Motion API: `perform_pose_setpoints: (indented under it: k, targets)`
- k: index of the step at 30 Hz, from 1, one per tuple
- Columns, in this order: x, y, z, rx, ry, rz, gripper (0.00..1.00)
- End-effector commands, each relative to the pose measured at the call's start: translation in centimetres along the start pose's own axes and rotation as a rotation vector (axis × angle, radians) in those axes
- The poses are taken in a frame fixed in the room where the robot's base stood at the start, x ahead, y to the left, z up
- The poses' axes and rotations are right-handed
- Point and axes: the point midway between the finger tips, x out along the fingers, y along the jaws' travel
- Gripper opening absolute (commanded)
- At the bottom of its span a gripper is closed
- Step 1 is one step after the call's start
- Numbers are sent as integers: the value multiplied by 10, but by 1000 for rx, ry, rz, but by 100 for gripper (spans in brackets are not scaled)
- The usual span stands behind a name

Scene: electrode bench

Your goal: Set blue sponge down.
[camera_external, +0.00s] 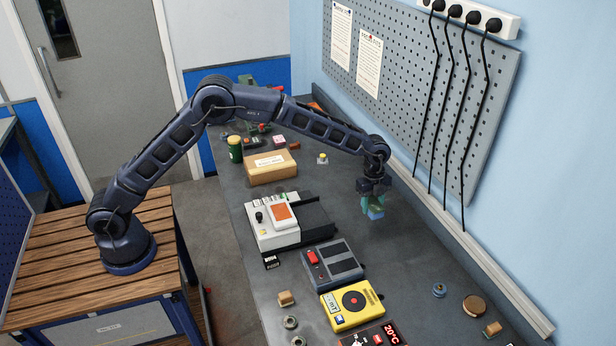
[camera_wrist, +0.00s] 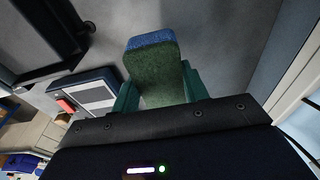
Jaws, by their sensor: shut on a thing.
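The blue sponge (camera_external: 375,211) is between the fingers of my gripper (camera_external: 371,203), near the wall side of the dark bench top (camera_external: 405,240). In the wrist view the sponge (camera_wrist: 152,70) shows a green face and a blue end, with a teal finger of my gripper (camera_wrist: 158,88) on each side. My gripper is shut on it and points down. I cannot tell whether the sponge touches the bench or hangs just above it.
A white and grey device (camera_external: 272,231) with a dark plate stands left of the sponge. A grey device with a red switch (camera_external: 332,264) and a yellow device (camera_external: 351,305) lie nearer the camera. The pegboard (camera_external: 400,60) with hanging black cables is behind. The bench right around the sponge is clear.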

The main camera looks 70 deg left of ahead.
Motion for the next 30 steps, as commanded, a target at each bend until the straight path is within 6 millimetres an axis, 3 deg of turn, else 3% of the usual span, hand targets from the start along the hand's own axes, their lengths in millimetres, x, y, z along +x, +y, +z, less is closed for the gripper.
perform_pose_setpoints:
  k: [3,7,16,24,30]
  targets:
    - [26,1,5,-2,-1,4,24]
    - [44,0,7,-1,0,1,24]
    - [63,0,10,0,0,1,24]
    - [96,0,15,-1,0,2,24]
    - [96,0,15,-1,0,0,24]
